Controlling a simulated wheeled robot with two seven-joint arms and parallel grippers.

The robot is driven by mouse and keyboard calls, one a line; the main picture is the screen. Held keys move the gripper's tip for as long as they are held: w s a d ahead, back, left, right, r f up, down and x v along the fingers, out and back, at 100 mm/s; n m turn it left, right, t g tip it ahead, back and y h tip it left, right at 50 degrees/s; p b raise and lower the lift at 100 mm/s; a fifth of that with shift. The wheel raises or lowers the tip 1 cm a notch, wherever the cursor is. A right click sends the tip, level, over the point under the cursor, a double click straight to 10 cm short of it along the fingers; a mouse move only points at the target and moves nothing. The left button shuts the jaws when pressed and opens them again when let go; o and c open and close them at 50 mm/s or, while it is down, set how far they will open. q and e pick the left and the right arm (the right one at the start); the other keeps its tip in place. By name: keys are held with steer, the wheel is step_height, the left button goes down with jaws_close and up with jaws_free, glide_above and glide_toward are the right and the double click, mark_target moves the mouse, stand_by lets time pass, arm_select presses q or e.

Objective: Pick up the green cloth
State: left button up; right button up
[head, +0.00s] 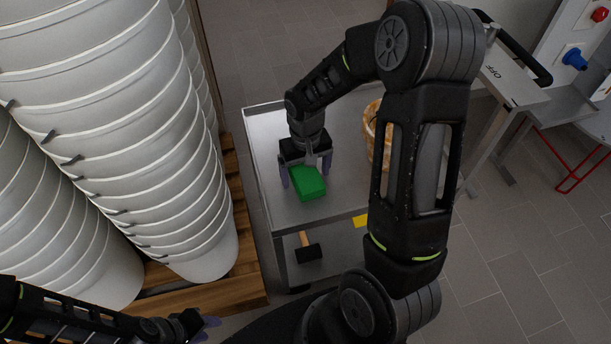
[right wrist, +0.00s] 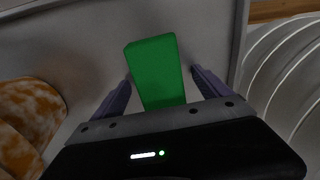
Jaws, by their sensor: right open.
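The green cloth (head: 308,184) looks like a thick folded block on the metal cart top (head: 268,130). It also shows in the right wrist view (right wrist: 156,72), between the two purple fingers. My right gripper (head: 305,172) is open over the cloth, with one finger on each side of it. In the right wrist view the gripper (right wrist: 161,84) shows a gap between each finger and the cloth. My left gripper (head: 210,322) is low at the left, away from the cart, and its jaw opening is not clear.
Stacked white buckets (head: 150,120) stand on a wooden pallet (head: 225,285) left of the cart. An orange and white container (head: 372,135) is on the cart, right of the cloth. A mallet (head: 307,248) lies on the lower shelf.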

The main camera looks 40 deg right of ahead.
steer(key=shift+c, duration=0.6)
steer(key=c, duration=1.3)
